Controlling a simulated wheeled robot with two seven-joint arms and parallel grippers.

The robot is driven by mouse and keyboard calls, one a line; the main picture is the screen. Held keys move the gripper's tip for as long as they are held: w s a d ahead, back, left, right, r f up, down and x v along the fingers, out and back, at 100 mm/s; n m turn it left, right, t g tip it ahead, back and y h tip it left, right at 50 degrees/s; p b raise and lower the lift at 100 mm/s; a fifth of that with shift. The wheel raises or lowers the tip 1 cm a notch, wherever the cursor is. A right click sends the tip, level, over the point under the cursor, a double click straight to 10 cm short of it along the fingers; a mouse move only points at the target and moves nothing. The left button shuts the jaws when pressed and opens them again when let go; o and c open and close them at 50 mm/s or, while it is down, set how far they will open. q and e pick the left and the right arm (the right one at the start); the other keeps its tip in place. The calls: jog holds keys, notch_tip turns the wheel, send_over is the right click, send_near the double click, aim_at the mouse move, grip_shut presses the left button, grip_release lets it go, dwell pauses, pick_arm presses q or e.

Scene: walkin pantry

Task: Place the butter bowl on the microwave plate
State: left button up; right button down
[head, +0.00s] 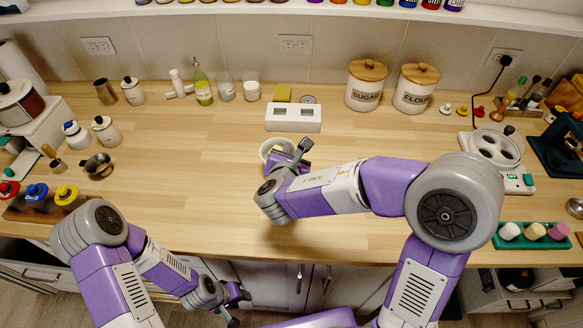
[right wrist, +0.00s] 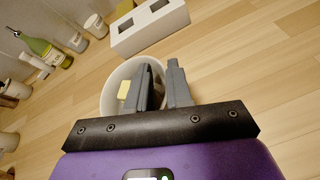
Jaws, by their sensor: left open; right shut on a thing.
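The butter bowl (head: 266,149) is white and round, with a yellow block of butter inside. It is at the middle of the wooden counter, just in front of the white two-slot box. My right gripper (head: 298,152) is shut on its right rim. In the right wrist view, one finger of the gripper (right wrist: 166,82) is inside the bowl (right wrist: 118,72) and the other outside. I cannot tell whether the bowl touches the counter. My left gripper (head: 240,306) is open and empty, low in front of the counter's edge. I cannot make out a microwave plate.
The white two-slot box (head: 293,117) stands behind the bowl. Sugar (head: 364,86) and flour (head: 414,89) canisters stand at the back. A green bottle (head: 202,86) and jars stand back left. A white appliance (head: 492,150) is at right. The counter left of the bowl is clear.

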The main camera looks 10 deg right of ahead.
notch_tip(320, 180, down, 4)
jog(key=shift+f+b, duration=0.1)
jog(key=shift+b, duration=0.65)
jog(key=c, duration=1)
grip_release()
